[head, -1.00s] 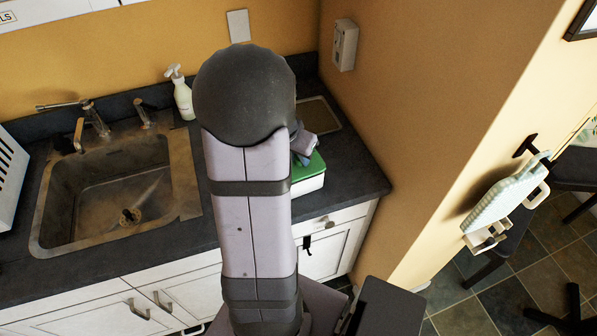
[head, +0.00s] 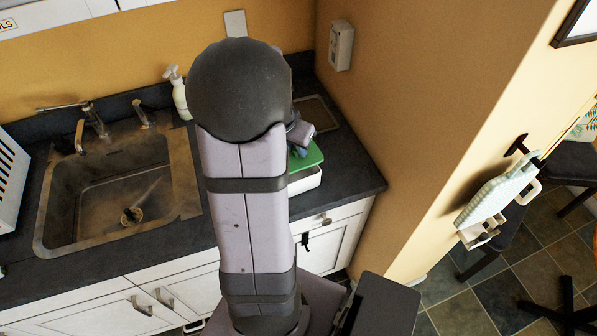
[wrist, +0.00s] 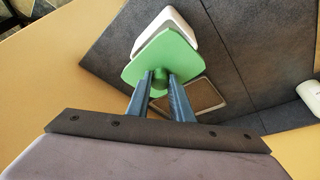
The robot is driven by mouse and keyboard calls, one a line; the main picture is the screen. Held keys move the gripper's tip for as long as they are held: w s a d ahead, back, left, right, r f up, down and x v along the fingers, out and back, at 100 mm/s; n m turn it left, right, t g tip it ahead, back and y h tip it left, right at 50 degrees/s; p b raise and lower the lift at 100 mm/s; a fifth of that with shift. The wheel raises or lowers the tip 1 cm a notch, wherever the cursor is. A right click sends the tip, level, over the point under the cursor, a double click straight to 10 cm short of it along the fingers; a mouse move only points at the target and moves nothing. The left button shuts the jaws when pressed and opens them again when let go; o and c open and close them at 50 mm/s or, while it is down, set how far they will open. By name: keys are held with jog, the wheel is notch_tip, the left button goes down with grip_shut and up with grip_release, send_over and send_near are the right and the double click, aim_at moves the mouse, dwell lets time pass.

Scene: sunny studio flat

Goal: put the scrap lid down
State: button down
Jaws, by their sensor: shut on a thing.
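The green scrap lid (wrist: 152,48) is held by its round knob between the fingers of my gripper (wrist: 160,77) in the wrist view. The lid also shows in the head view (head: 309,156), partly hidden behind my arm. The white scrap box (wrist: 178,25) stands on the counter, and the lid overlaps it but sits off to one side of it, apparently raised above it. The box shows below the lid in the head view (head: 306,181). My gripper in the head view (head: 300,134) is mostly hidden by my arm.
A flat brown tray (head: 316,112) with a pale rim lies on the dark counter near the wall corner; the wrist view shows it beside the lid (wrist: 203,95). The wall closes the right side.

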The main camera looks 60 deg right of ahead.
jog(key=s+d+f+m+b, duration=0.15)
jog(key=s+d+b, duration=0.35)
jog(key=s+d, duration=0.7)
jog(key=shift+n, duration=0.25)
jog(key=f, duration=0.1)
jog(key=a+f+p, duration=0.1)
jog(key=f, duration=0.3)
jog(key=shift+s+a+f, duration=0.2)
jog(key=shift+s+f, duration=0.05)
jog(key=shift+s, duration=0.1)
jog(key=shift+f+p, duration=0.6)
jog(key=shift+f, duration=1.8)
jog(key=shift+f, duration=0.2)
jog(key=c, duration=1.6)
grip_release()
jog(key=shift+o, duration=0.2)
jog(key=shift+r, duration=0.15)
